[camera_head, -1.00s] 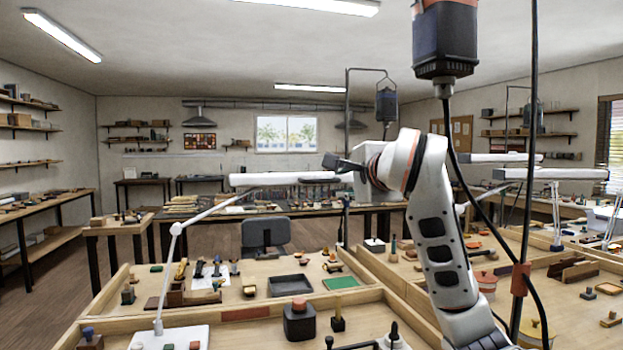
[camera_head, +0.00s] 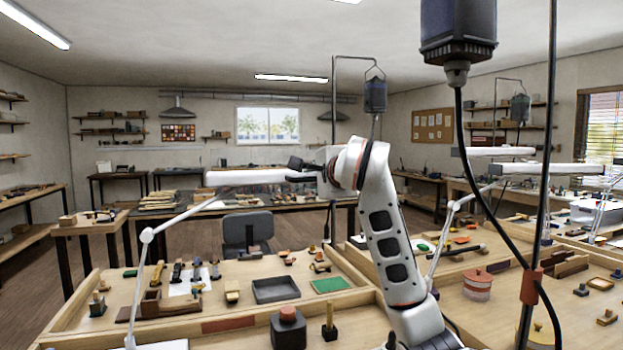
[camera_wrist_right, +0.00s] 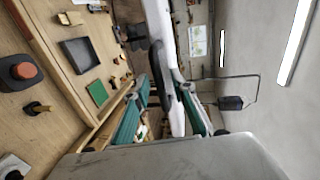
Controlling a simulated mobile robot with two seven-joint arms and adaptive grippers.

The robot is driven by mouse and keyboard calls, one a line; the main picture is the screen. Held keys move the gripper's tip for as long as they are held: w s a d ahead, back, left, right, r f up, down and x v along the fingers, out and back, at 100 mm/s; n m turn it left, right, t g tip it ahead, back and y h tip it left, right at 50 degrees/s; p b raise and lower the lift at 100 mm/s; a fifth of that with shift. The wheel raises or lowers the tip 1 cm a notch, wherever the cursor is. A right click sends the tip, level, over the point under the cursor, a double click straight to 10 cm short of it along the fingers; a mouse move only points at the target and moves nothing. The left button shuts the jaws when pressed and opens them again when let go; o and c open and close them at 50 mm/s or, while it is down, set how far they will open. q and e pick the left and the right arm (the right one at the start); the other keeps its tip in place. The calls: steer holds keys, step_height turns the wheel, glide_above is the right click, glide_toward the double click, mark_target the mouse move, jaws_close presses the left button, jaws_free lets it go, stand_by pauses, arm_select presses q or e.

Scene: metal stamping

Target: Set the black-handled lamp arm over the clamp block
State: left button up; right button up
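The lamp arm (camera_head: 255,177) is a long white bar, roughly level, carried by a thin jointed stem (camera_head: 146,236) above the left part of the bench. Its black handle (camera_wrist_right: 172,105) shows in the right wrist view. My right gripper (camera_wrist_right: 161,80) has its teal-padded fingers on either side of the handle, with a gap visible on the left; it looks open. In the head view the dark fingers of my right gripper (camera_head: 302,167) overlap the bar's right end. I cannot tell for certain which bench piece is the clamp block. My left gripper is not in view.
The bench holds a dark block with a red knob (camera_head: 288,328), a dark tray (camera_head: 276,290), a green mat (camera_head: 330,285) and a wooden holder (camera_head: 160,306). A hanging motor (camera_head: 458,32) and its cable are at the right. Another lamp stem (camera_head: 446,225) stands beyond my right arm.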

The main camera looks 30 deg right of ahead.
steer(key=shift+w, duration=0.3)
jaws_close()
